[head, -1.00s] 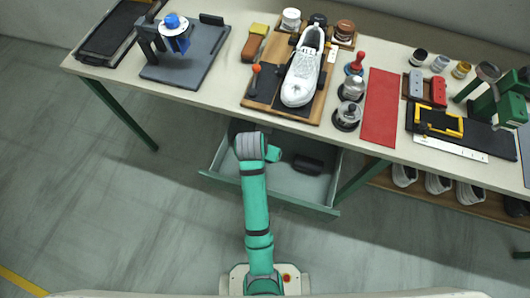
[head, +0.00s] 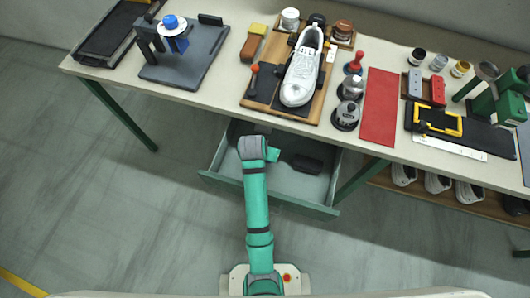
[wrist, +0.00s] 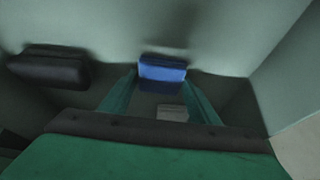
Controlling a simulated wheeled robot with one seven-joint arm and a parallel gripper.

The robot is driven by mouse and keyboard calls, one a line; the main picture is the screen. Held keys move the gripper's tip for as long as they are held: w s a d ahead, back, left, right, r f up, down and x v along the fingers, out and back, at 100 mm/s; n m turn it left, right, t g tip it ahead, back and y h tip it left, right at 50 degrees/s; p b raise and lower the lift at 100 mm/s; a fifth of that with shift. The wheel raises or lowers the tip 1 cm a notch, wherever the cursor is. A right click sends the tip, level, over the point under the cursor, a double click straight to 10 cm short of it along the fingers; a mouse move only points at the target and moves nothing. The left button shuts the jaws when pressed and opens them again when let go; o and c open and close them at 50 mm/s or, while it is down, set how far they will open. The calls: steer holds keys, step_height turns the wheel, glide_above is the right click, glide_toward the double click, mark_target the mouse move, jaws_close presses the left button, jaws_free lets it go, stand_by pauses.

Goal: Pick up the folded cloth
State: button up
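A small blue block-like bundle (wrist: 162,70), which looks like the folded cloth, lies in the open drawer in the wrist view. My gripper (wrist: 160,98) is open, its two green fingers spread apart and pointing toward the blue bundle. The bundle sits just beyond and between the fingertips; I cannot tell whether they touch it. A pale flat piece (wrist: 172,113) shows between the fingers, nearer to the palm. In the head view my arm reaches over the drawer and hides the blue bundle.
The grey-green drawer (head: 320,208) is pulled out below the bench, its walls close around my gripper. A dark oblong object (wrist: 50,68) lies in it, also seen in the head view (head: 307,164). The bench top (head: 215,95) overhangs the drawer's back and holds a white shoe (head: 302,68).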

steer(key=shift+r, duration=0.1)
steer(key=shift+d+r, duration=0.25)
steer(key=shift+r, duration=0.15)
step_height(320, 180, up, 11)
steer(key=s+d, duration=0.3)
steer(key=d, duration=0.6)
steer(key=s+d, duration=0.4)
steer(key=d, duration=0.5)
steer(key=shift+d+f, duration=0.15)
steer(key=shift+f, duration=0.1)
